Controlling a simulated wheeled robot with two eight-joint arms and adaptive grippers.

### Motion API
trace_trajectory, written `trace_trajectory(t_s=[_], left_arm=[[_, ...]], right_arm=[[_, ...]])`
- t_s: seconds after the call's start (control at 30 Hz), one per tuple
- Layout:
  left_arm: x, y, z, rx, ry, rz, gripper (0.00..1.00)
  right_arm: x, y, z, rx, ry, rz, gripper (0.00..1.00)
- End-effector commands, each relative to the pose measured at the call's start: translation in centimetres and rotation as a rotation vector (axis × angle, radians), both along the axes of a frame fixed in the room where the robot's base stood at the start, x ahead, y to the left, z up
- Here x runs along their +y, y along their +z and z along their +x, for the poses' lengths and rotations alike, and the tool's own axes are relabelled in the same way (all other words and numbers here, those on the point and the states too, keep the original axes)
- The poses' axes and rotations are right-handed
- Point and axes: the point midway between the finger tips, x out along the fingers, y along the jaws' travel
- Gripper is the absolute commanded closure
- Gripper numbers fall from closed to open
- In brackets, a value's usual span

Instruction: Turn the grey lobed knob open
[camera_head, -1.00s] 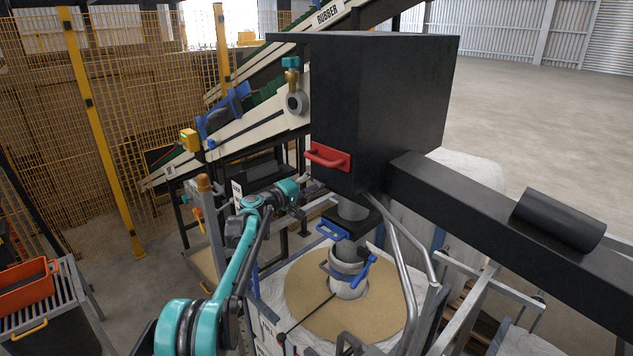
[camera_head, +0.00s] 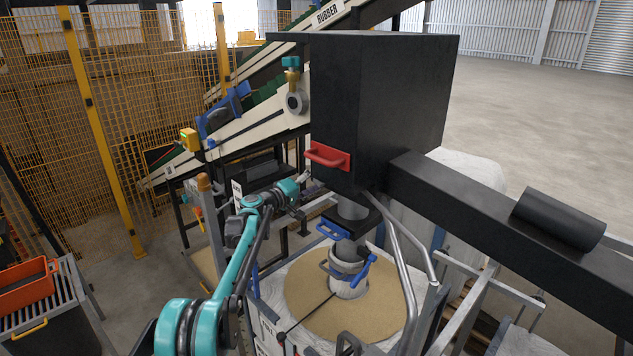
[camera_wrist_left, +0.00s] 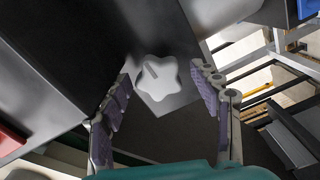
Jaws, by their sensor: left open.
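The pale grey lobed knob (camera_wrist_left: 158,77) shows in the left wrist view, star-shaped with a ridge across its face, on a grey plate against a dark housing. In the head view I cannot make the knob out. My left gripper (camera_wrist_left: 161,82) is open, its two purple-padded fingers on either side of the knob in the picture. I cannot tell whether either finger touches it. In the head view my left gripper (camera_head: 308,182) is small, beside the lower left of the big black box (camera_head: 345,110). My right gripper is not in view.
A red handle (camera_head: 328,157) sticks out from the box just above my left gripper. A spout with blue levers (camera_head: 348,265) stands below over a bag of tan granules (camera_head: 305,300). Conveyors (camera_head: 250,125) stand behind. Open floor lies at the upper right.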

Motion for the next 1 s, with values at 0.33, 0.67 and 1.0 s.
trace_trajectory(t_s=[0.33,0.67,1.0], left_arm=[[3.4,0.1,-3.2,0.001,0.003,-0.001,0.37],[7.7,0.0,-7.6,0.0,0.001,0.0,0.37],[8.5,0.0,-8.5,0.0,-0.001,0.0,0.37]], right_arm=[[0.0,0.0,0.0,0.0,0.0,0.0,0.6],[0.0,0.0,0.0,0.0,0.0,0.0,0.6],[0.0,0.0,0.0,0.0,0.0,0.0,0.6]])
